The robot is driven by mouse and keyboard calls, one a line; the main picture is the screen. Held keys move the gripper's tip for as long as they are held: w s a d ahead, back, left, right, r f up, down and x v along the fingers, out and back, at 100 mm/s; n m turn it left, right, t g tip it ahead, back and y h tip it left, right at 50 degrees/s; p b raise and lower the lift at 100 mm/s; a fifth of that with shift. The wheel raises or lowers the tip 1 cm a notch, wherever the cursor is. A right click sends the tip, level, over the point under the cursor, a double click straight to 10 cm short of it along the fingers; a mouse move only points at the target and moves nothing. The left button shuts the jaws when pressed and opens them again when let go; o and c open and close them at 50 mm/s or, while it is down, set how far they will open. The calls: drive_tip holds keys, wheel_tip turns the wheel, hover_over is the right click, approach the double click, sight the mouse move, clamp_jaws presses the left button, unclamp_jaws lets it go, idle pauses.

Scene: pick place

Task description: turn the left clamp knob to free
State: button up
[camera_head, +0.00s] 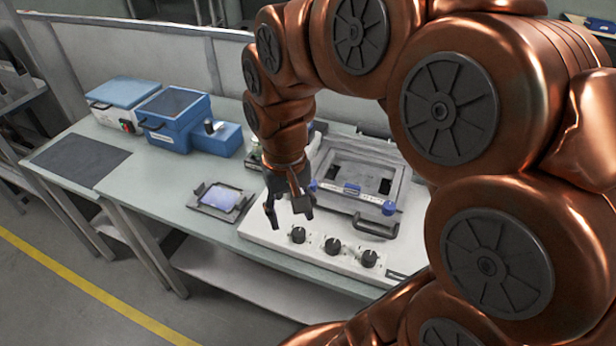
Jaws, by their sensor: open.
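A white fixture base (262,232) stands on the bench and bears a grey frame (340,200) with a front handle (374,226). Three black knobs sit in a row along its front: the left knob (297,235), the middle knob (332,245) and the right knob (369,258). Blue parts sit at the frame's left (313,185) and right (388,208) front corners. My gripper (289,210) is open and empty. It appears above and just behind the left knob, apart from it. The knobs' markings are too small to read.
A blue-screened device in a dark holder (222,198) lies left of the base. Blue boxes (175,117) and a dark mat (80,158) are further left on the bench (150,185). My arm hides the base's right side.

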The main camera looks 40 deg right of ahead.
drive_tip(key=w+d+m, duration=0.1)
drive_tip(key=w+d, duration=0.2)
drive_tip(key=d, duration=0.1)
drive_tip(key=w+d+m, duration=0.2)
drive_tip(key=w+d, duration=0.2)
drive_tip(key=w+d+m, duration=0.2)
drive_tip(key=w+d, duration=0.1)
drive_tip(key=d, duration=0.1)
drive_tip(key=shift+w+d+f+t, duration=0.15)
drive_tip(key=shift+w+d+t, duration=0.15)
drive_tip(key=shift+t, duration=0.1)
drive_tip(key=shift+f, duration=0.45)
drive_tip(key=shift+f+p, duration=1.1)
drive_tip(key=shift+f, duration=2.3)
clamp_jaws()
